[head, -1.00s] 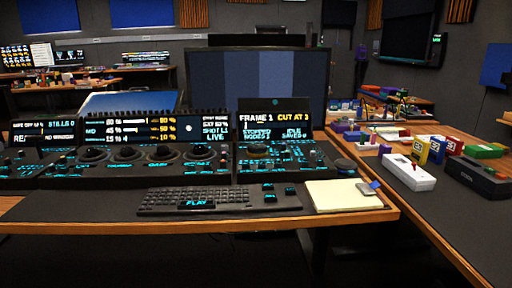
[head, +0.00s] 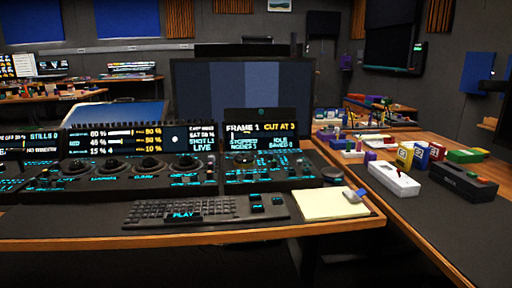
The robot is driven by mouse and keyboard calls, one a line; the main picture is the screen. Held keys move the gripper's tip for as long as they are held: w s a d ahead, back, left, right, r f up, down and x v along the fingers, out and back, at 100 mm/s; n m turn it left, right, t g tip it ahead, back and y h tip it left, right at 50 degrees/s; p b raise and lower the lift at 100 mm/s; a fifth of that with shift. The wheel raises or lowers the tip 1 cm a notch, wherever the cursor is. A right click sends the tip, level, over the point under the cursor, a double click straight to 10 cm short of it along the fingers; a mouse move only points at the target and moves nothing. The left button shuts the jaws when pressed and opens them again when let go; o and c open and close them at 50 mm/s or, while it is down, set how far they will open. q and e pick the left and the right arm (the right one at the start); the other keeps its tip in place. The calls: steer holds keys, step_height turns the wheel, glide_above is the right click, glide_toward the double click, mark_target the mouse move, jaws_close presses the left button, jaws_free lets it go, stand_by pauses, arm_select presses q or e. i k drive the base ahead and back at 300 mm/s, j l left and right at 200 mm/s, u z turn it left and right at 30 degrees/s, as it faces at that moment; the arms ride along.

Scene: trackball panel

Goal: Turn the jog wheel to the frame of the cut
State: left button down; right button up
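The control panel spans the desk at the left and middle in the head view. Its right section has a small screen (head: 262,134) reading "FRAME 1" and "CUT AT 3", with "STOPPED" and "IDLE" below. Under that screen is a dark round control (head: 246,159), which may be the jog wheel; I cannot tell for sure at this size. Several trackballs, one of them here (head: 151,163), sit in a row on the middle section, under a wider screen (head: 140,139). Neither of my grippers is in view.
A keyboard (head: 180,210) with a lit PLAY key lies before the panel. A notepad (head: 331,203) lies at the desk's right corner. A large monitor (head: 243,88) stands behind. A side table at right holds a white box (head: 394,180), a black box (head: 463,183) and coloured blocks.

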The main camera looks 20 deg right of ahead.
mark_target(242, 161)
steer(key=i+l+u, duration=0.45)
steer(key=i+l, duration=0.2)
steer(key=l, duration=0.15)
steer(key=k+j+u, duration=0.25)
steer(key=u, duration=0.35)
steer(key=i+l+z, duration=0.15)
steer(key=z, duration=0.15)
steer(key=i+l+z, duration=0.15)
steer(key=z, duration=0.15)
steer(key=l, duration=0.1)
